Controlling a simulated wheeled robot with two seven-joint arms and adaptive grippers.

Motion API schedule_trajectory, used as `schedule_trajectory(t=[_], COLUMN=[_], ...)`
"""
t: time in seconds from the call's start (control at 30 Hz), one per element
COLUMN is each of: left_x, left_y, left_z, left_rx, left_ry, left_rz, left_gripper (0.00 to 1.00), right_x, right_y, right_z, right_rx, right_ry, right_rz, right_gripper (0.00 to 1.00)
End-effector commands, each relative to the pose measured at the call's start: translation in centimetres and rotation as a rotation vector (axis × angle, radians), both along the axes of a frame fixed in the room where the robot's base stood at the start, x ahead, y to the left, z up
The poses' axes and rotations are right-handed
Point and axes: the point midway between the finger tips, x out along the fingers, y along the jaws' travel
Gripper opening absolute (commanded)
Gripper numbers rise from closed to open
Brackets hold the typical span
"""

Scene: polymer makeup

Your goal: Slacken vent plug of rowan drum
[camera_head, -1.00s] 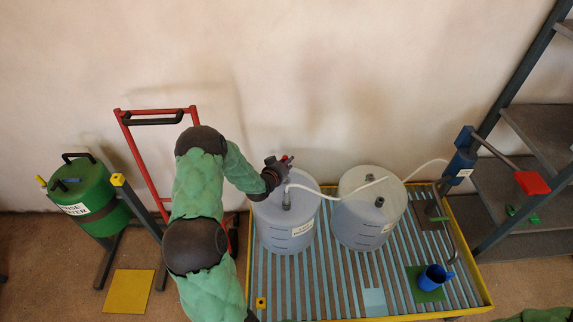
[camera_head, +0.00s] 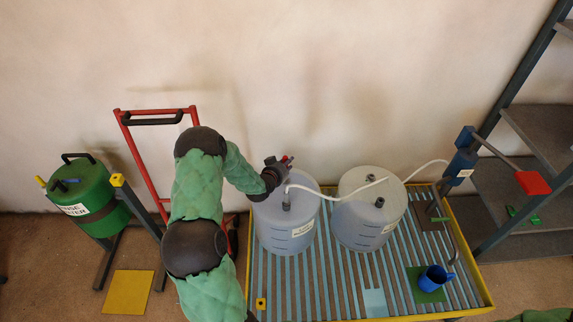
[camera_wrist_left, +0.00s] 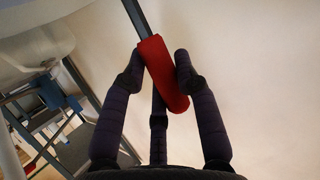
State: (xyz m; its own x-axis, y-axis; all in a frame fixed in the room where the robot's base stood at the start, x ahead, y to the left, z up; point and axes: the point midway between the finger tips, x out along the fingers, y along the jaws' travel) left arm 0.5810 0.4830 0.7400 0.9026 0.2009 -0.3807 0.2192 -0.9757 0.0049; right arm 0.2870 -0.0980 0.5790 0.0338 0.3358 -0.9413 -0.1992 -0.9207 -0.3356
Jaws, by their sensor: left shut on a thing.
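Two translucent drums, a left drum (camera_head: 270,218) and a right drum (camera_head: 352,226), stand upright on the slatted tray. Their labels are too small to read, so I cannot tell which is the rowan drum. My left gripper (camera_head: 284,162) is at the back of the left drum's top. In the left wrist view its fingers (camera_wrist_left: 160,60) are shut on a red bar-shaped piece (camera_wrist_left: 170,85), probably the vent plug. A bit of red (camera_head: 290,158) shows at the fingertips in the head view. The gripper hides where it meets the drum. My right gripper is out of view.
A white hose (camera_head: 335,188) runs from the left drum's top over the right drum to a blue pump (camera_head: 461,162). A blue mug (camera_head: 434,277) stands at the tray's right. A green drum (camera_head: 88,197) and red hand truck (camera_head: 145,165) stand left. The tray's front is mostly clear.

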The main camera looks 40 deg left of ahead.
Motion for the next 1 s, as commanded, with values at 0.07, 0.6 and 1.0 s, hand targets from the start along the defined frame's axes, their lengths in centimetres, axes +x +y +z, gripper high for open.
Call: schedule_trajectory(t=[0.07, 0.6, 1.0], left_x=[0.0, 0.0, 0.0], left_y=[0.0, 0.0, 0.0], left_z=[0.0, -1.2, -2.0], left_rx=[0.0, 0.0, 0.0], left_ry=[-0.001, 0.0, 0.0], left_rz=[0.0, 0.0, 0.0], left_gripper=[0.0, 0.0, 0.0], right_x=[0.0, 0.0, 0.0], right_y=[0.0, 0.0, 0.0], right_z=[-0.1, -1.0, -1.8], right_rx=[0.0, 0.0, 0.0], right_ry=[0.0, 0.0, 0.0], right_rz=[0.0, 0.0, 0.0], right_gripper=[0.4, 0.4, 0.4])
